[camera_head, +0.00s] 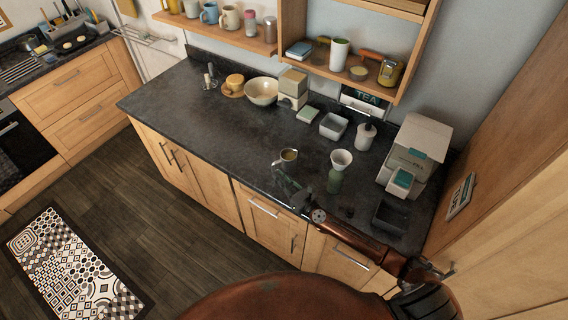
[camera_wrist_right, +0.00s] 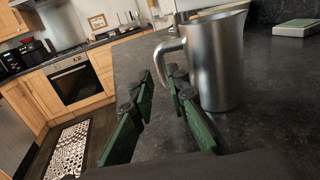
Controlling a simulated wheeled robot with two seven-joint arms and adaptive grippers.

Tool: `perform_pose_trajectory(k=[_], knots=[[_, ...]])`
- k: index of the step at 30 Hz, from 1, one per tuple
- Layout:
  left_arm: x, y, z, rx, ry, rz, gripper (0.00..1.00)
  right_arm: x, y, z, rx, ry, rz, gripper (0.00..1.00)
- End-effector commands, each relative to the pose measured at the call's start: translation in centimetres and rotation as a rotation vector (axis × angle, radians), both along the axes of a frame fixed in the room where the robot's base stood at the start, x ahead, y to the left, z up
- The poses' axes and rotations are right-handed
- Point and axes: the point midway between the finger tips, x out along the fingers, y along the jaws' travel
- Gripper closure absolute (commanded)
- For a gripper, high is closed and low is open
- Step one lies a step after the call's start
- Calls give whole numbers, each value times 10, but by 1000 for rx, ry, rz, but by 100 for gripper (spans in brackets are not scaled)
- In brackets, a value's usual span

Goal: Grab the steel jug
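The steel jug (camera_head: 288,156) stands upright on the dark worktop near its front edge. In the right wrist view the jug (camera_wrist_right: 218,62) is large, with its handle on its left side, pointing toward the gap between my fingers. My right gripper (camera_head: 283,174) is just in front of the jug in the head view. In the wrist view my right gripper (camera_wrist_right: 157,85) has its green-padded fingers apart, with nothing held between them. The right finger overlaps the jug's lower left in the picture; I cannot tell whether they touch. My left gripper is not in view.
The worktop (camera_head: 215,125) left of the jug is clear.

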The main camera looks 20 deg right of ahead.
Motion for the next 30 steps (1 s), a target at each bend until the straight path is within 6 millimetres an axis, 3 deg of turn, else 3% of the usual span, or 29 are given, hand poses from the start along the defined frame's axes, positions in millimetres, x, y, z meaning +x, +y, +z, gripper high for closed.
perform_pose_trajectory(k=[3, 6, 13, 19, 27, 30], knots=[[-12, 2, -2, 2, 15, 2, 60, 11, 3, 0, -2, -1, -2, 85], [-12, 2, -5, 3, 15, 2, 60, 25, 8, 0, -3, -2, -2, 85], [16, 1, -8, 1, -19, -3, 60, 48, 18, -1, -2, 0, 0, 85], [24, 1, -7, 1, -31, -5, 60, 50, 20, 0, -2, 0, 1, 85], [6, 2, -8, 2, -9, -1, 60, 50, 20, 0, -2, 0, 2, 100], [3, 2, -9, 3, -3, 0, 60, 50, 20, 0, -2, 0, 2, 100]])
